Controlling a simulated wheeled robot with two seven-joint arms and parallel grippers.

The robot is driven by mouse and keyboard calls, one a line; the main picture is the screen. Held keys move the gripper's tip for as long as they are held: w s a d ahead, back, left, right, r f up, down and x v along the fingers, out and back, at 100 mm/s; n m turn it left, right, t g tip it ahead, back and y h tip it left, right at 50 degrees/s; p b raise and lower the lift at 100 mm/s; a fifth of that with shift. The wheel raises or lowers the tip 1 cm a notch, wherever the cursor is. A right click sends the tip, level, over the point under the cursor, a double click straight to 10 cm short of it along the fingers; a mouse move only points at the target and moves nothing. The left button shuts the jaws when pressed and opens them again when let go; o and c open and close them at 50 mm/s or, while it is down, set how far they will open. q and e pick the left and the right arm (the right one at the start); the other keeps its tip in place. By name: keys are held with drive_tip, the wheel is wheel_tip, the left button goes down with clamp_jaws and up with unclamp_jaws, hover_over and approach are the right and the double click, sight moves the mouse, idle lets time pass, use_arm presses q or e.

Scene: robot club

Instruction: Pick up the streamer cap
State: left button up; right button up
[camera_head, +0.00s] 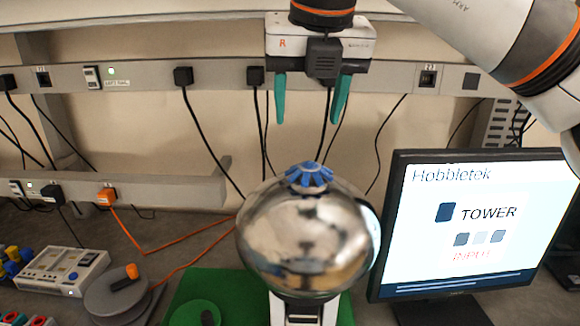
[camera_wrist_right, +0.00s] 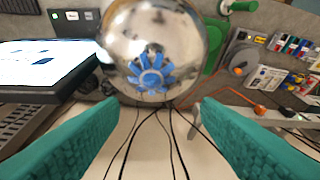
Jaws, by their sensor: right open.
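The streamer cap (camera_head: 309,174) is a small blue piece with radiating fins, sitting on top of a shiny metal sphere (camera_head: 305,240). It also shows in the right wrist view (camera_wrist_right: 152,72), against the sphere's mirror surface (camera_wrist_right: 190,30). My right gripper (camera_head: 310,118) has green fingers and hangs above the cap, apart from it. The fingers are spread wide with nothing between them; both show in the right wrist view (camera_wrist_right: 160,135). My left gripper is in neither view.
A monitor (camera_head: 480,225) stands close on the right of the sphere. A green mat (camera_head: 240,290) lies under it. A control box (camera_head: 65,272) and a grey disc (camera_head: 118,297) are at the left. Black cables hang from a wall rail (camera_head: 215,75) behind the gripper.

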sight(311, 166)
drive_tip(key=f, duration=0.1)
drive_tip(key=w+f+p, duration=0.1)
drive_tip(key=f, duration=0.2)
drive_tip(key=shift+w+d+f+p, duration=0.15)
drive_tip(key=shift+d+f+p, duration=0.15)
drive_tip(key=shift+d, duration=0.05)
drive_tip(key=p+x, duration=0.1)
drive_tip(key=x, duration=0.1)
drive_tip(key=p+x, duration=0.1)
drive_tip(key=x, duration=0.1)
drive_tip(key=shift+d+f+p, duration=0.15)
drive_tip(key=shift+d+p, duration=0.1)
drive_tip(key=shift+p, duration=0.1)
drive_tip(key=shift+f, duration=0.25)
drive_tip(key=shift+a+f, duration=0.1)
drive_tip(key=shift+c, duration=1)
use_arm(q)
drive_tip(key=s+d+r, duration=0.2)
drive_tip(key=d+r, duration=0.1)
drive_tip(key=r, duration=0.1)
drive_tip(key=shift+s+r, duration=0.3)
use_arm(e)
drive_tip(key=c, duration=0.9)
